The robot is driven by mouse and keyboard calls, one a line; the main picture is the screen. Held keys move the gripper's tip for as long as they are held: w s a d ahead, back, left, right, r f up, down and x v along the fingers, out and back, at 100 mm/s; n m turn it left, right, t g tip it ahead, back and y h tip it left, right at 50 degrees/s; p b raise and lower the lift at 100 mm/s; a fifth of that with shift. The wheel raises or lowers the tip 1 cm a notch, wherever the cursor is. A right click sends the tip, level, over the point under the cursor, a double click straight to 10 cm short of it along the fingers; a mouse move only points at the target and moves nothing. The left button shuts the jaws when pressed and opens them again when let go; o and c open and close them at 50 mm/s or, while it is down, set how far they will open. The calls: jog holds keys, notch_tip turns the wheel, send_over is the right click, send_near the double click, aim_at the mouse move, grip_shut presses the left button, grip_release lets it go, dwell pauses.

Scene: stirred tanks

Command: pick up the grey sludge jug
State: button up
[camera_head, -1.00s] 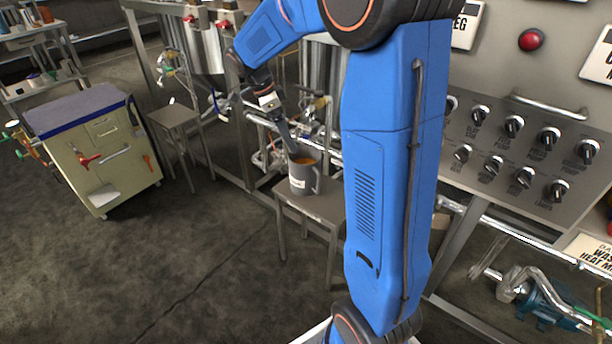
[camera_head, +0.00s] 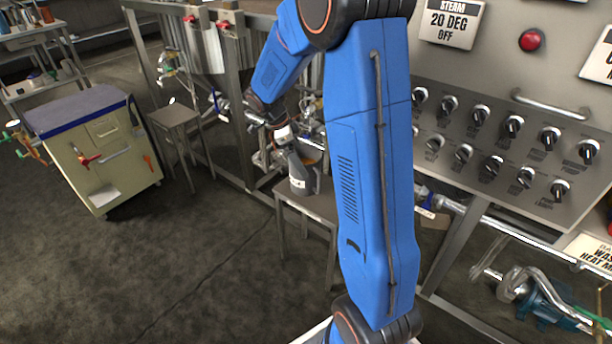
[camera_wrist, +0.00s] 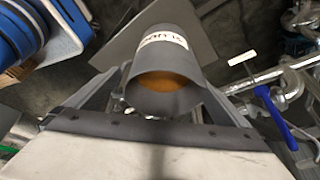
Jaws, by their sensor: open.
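The grey sludge jug (camera_head: 298,183) stands upright on a small metal stool (camera_head: 318,207) beside the tank frame. It carries a white label and holds orange-brown contents. In the wrist view the jug (camera_wrist: 176,50) is close up, its open mouth facing the camera. My gripper (camera_wrist: 165,92) is open, with one finger on each side of the jug's mouth. I cannot tell whether the fingers touch it. In the head view my gripper (camera_head: 300,160) is at the jug's top, partly hiding it and its handle.
A control panel with several knobs (camera_head: 513,124) is at the right. In the wrist view a blue-handled valve (camera_wrist: 278,112) and pipes lie close to the right. The floor in front is clear.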

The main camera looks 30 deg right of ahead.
aim_at(310, 157)
jog(key=shift+w+x, duration=0.15)
jog(key=shift+x, duration=1.35)
jog(key=shift+w+x, duration=0.1)
jog(key=shift+x, duration=1.4)
jog(key=shift+d, duration=0.1)
jog(key=c, duration=1.8)
jog(key=shift+c, duration=1.1)
jog(key=shift+w+r, duration=0.1)
jog(key=shift+r, duration=0.05)
